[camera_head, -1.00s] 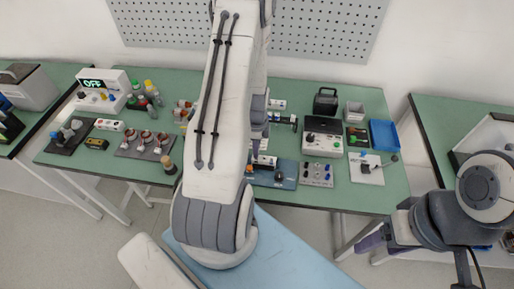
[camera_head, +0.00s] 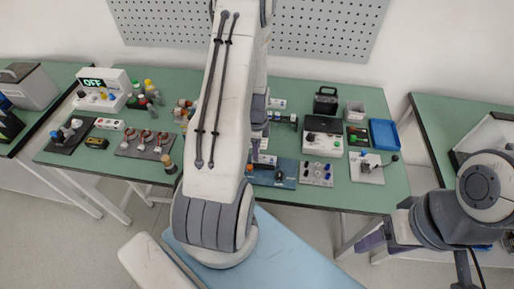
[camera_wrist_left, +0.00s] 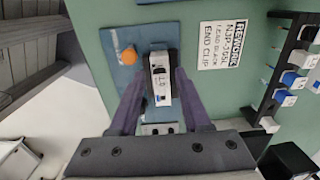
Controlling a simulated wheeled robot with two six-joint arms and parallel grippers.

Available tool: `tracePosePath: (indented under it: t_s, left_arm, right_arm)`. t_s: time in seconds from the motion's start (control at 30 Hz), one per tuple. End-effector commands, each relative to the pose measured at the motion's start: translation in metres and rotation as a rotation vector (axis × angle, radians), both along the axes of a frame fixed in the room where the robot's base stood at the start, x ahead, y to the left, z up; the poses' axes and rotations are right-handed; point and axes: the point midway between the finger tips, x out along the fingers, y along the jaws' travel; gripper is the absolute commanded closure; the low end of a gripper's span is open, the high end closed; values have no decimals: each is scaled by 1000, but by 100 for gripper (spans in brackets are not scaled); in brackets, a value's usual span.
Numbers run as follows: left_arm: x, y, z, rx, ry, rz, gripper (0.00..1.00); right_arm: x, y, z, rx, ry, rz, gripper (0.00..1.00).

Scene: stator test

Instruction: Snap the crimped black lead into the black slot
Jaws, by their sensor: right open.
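My left gripper (camera_wrist_left: 162,88) shows in the left wrist view with its two purple fingers apart, one on each side of a narrow white block (camera_wrist_left: 162,80) with dark markings. I cannot tell whether the fingers touch the block. The block stands over a blue board (camera_wrist_left: 122,75) with an orange knob (camera_wrist_left: 126,56). In the head view my left arm hides most of this spot. My right gripper (camera_head: 370,240) is open and empty, off the table's front edge at the lower right. I cannot make out the crimped black lead or the black slot.
A black rack (camera_wrist_left: 285,70) with blue and white connectors stands right of a printed label (camera_wrist_left: 220,45). On the green table are a control box (camera_head: 323,140), a blue tray (camera_head: 384,134), a white board (camera_head: 366,172) and a display unit (camera_head: 103,88).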

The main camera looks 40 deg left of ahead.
Motion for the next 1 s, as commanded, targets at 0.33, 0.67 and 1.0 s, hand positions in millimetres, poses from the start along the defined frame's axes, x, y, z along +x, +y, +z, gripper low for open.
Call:
tracePosePath:
  t_s: [0.33, 0.67, 1.0]
  left_arm:
    - [0, 0, 1, 1, -1, 0, 44]
    - [2, 1, 46, 4, -6, 0, 44]
    - [1, 0, 98, 2, -3, 0, 44]
  right_arm:
    - [0, 0, 0, 0, 0, 0, 38]
    - [0, 0, -9, 0, 0, 1, 38]
    - [0, 0, -16, 0, 0, 1, 38]
